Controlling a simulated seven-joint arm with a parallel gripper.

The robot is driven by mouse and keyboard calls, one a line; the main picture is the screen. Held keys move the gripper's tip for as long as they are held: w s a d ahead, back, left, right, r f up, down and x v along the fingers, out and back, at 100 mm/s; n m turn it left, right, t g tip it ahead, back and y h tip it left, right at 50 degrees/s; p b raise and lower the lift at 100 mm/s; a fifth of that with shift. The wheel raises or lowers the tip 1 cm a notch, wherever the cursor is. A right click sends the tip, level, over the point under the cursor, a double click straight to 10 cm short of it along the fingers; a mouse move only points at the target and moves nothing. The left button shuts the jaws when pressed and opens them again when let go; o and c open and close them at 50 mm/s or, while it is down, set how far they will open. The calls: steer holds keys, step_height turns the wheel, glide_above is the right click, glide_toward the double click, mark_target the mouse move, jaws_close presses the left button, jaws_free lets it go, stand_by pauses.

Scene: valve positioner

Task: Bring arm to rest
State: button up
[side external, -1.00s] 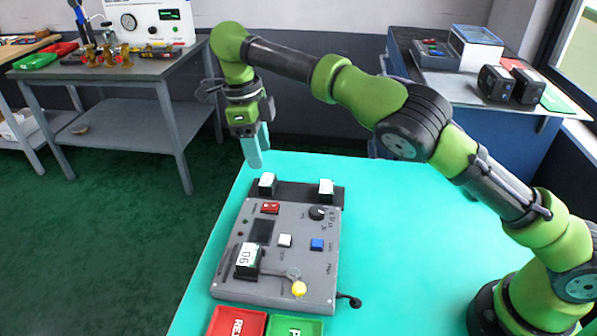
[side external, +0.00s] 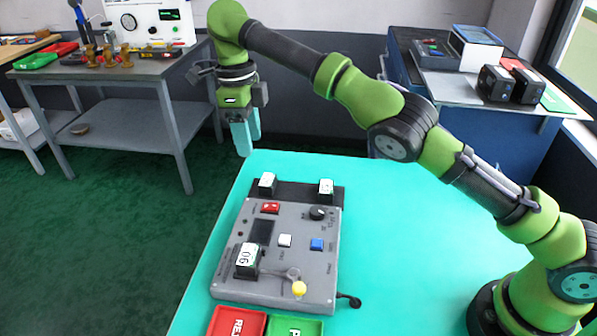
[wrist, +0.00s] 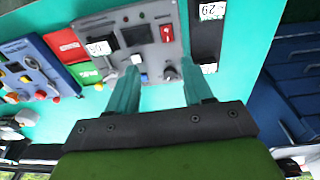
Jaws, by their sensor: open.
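My gripper (side external: 247,134) hangs fingers-down in the air at the far left edge of the turquoise table (side external: 440,215), above and beyond the grey control panel (side external: 263,283). Its fingers are apart with nothing between them; they also show in the wrist view (wrist: 163,92). On the panel are a red switch (side external: 270,207), a black knob (side external: 317,212), a white button (side external: 285,240), a blue button (side external: 316,244) and a yellow-tipped lever (side external: 299,288). Two more labelled blocks (side external: 267,182) (side external: 326,188) stand on the dark strip behind.
A red tray (side external: 236,322) and a green tray (side external: 294,326) lie at the panel's near edge. A grey bench (side external: 125,70) stands at the back left, a blue cabinet bench (side external: 445,120) at the back right.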

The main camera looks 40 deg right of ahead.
steer(key=w+a+r+m+y, duration=0.15)
steer(key=a+m+y, duration=0.25)
steer(key=a+y, duration=0.5)
steer(key=w+r+m+t+y, duration=0.3)
steer(key=w+r+m, duration=0.1)
steer(key=r, duration=0.3)
steer(key=w+r+m+t+y, duration=0.3)
steer(key=r+m+t, duration=0.1)
steer(key=r, duration=0.2)
steer(key=w+d+r+m+t+h, duration=0.2)
steer(key=d+r+m+t+h, duration=0.3)
steer(key=d+m, duration=0.5)
steer(key=w+d+r+m+t+h, duration=0.1)
steer(key=d+r+m+t+h, duration=0.25)
steer(key=d+m+t, duration=0.45)
steer(key=s+d+f+m+g+h, duration=0.6)
steer(key=s+d+f+m, duration=0.3)
steer(key=s+d+m, duration=0.3)
steer(key=s+a+f+m+g+y, duration=0.1)
steer(key=s+f+m+g, duration=0.2)
steer(key=s, duration=1)
steer(key=s+a+f+m+g+y, duration=0.1)
steer(key=s+f+m, duration=0.3)
steer(key=s, duration=1)
steer(key=shift+s+f+g, duration=0.15)
steer(key=shift+f+g, duration=0.75)
steer(key=shift+f, duration=1)
